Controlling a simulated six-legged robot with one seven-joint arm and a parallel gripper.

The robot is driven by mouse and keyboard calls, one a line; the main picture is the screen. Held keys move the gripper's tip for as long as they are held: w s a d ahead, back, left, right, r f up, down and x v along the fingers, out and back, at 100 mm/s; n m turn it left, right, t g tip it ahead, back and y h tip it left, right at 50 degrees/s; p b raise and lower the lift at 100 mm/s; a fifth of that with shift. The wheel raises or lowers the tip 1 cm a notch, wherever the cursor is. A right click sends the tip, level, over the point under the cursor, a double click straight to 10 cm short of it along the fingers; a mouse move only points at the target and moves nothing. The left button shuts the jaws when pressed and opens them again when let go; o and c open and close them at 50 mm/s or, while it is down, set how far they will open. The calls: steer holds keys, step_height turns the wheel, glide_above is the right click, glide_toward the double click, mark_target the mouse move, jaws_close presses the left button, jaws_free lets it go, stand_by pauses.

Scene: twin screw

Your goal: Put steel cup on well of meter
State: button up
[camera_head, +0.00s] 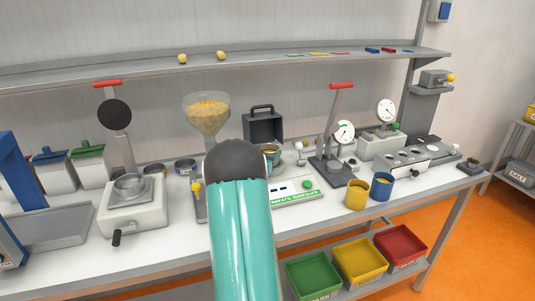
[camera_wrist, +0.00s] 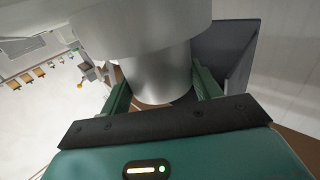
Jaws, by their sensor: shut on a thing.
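In the wrist view the two green fingers of my gripper (camera_wrist: 160,92) are closed on a grey cylindrical metal body, which I take as the steel cup (camera_wrist: 158,72). A wider grey round part covers the top of that view. In the head view my teal arm hides the gripper and most of what it holds; a small metal rim shows just right of the arm's dark end. A white meter (camera_head: 297,191) with a dark display, green button and green label stands on the bench right of my arm. Its left part, and any well there, is hidden by the arm.
A grain hopper (camera_head: 206,112) stands behind my arm. A dark handled box (camera_head: 263,126) is at the back. A red-handled press (camera_head: 335,130), yellow cup (camera_head: 356,195) and blue cup (camera_head: 381,187) stand to the right. Trays sit below the bench.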

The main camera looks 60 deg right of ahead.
steer(key=shift+f, duration=0.1)
steer(key=o, duration=0.9)
steer(key=shift+a, duration=0.2)
steer(key=a, duration=0.7)
